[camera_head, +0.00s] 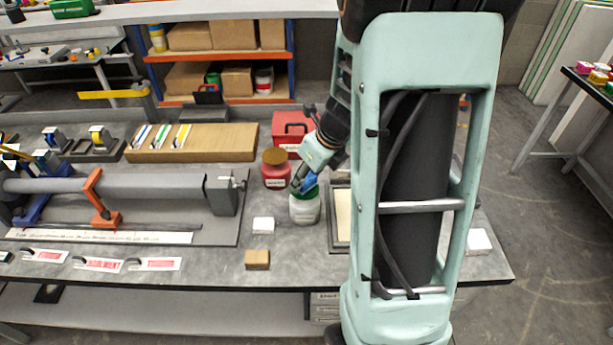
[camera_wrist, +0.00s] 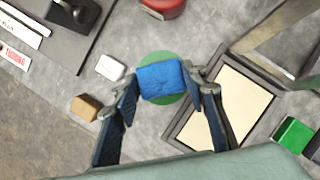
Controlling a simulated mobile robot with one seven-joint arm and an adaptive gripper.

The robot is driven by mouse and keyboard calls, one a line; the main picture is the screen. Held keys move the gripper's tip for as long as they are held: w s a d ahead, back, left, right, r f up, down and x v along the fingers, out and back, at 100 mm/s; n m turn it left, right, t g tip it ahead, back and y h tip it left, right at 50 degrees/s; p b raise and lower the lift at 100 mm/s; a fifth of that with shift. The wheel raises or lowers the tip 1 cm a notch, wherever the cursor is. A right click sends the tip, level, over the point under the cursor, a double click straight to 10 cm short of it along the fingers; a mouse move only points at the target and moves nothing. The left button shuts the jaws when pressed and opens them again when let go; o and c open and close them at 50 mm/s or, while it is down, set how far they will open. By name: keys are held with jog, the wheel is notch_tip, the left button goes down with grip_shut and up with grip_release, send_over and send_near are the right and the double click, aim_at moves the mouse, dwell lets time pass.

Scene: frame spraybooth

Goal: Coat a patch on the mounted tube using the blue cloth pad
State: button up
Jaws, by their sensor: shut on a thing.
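My gripper (camera_head: 306,182) is shut on the blue cloth pad (camera_wrist: 160,80), which sits between its two fingertips (camera_wrist: 161,88). The pad (camera_head: 309,188) is at the mouth of a white jar (camera_head: 304,210) with green at its top. In the wrist view the green round (camera_wrist: 158,101) shows behind the pad; whether they touch I cannot tell. The mounted grey tube (camera_head: 130,185) lies level in a fixture at the left, with an orange clamp (camera_head: 96,195) and a grey end block (camera_head: 222,193). My gripper is well to the right of it.
A red jar with a brown lid (camera_head: 276,172) and a red box (camera_head: 291,127) stand behind the white jar. A white block (camera_head: 264,225) and a tan block (camera_head: 257,260) lie in front-left. A framed tray (camera_head: 341,215) is at the right. My arm hides part of the bench.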

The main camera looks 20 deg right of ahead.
aim_at(307, 180)
jog(key=shift+r+p, duration=1.3)
jog(key=shift+r, duration=0.3)
jog(key=shift+r+p, duration=0.3)
jog(key=shift+r, duration=0.8)
